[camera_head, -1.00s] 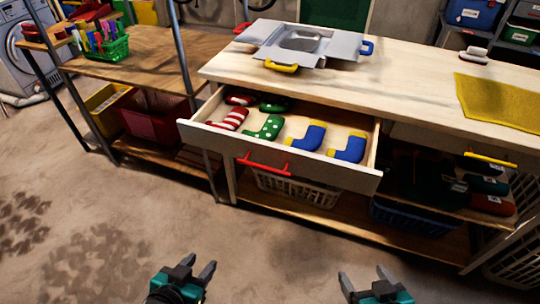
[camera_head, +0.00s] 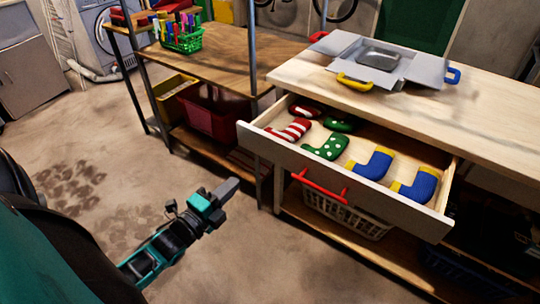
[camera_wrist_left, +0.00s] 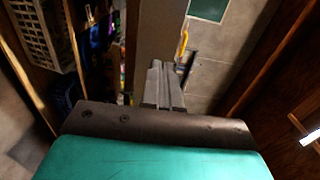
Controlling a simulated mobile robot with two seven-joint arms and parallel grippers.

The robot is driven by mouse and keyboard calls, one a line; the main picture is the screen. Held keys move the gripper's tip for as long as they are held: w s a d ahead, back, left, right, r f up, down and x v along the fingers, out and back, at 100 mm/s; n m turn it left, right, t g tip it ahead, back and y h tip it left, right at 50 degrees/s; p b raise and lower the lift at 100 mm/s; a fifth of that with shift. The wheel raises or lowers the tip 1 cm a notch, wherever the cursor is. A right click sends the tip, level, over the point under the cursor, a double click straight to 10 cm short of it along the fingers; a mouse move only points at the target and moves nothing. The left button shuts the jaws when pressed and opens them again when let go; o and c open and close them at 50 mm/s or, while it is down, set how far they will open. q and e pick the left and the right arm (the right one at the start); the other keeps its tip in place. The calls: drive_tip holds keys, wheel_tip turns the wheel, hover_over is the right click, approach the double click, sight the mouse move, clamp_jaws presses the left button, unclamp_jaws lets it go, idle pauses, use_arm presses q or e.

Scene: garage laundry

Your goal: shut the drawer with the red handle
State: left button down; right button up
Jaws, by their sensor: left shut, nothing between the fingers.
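The drawer (camera_head: 262,146) with the red handle (camera_head: 319,188) stands pulled out of the light wooden workbench. Socks lie inside it: red-and-white striped ones (camera_head: 289,132), green ones (camera_head: 327,147), one with white dots, and blue ones with yellow (camera_head: 372,164). My left gripper (camera_head: 226,188) is shut and empty, over the floor left of the red handle and apart from the drawer front. Its shut fingers also show in the left wrist view (camera_wrist_left: 164,84), where the surroundings are hard to make out. My right gripper is out of view.
A grey open box (camera_head: 388,67) with yellow, red and blue handles sits on the worktop (camera_head: 490,118). A beige basket (camera_head: 345,217) stands on the shelf below the drawer. A shelf (camera_head: 215,62) with a green basket (camera_head: 182,34) stands left. The floor before the drawer is clear.

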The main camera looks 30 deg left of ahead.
sight(269, 150)
use_arm(q)
drive_tip(key=w, duration=0.6)
drive_tip(key=w+b, duration=0.1)
drive_tip(key=w, duration=0.6)
drive_tip(key=shift+d, duration=0.2)
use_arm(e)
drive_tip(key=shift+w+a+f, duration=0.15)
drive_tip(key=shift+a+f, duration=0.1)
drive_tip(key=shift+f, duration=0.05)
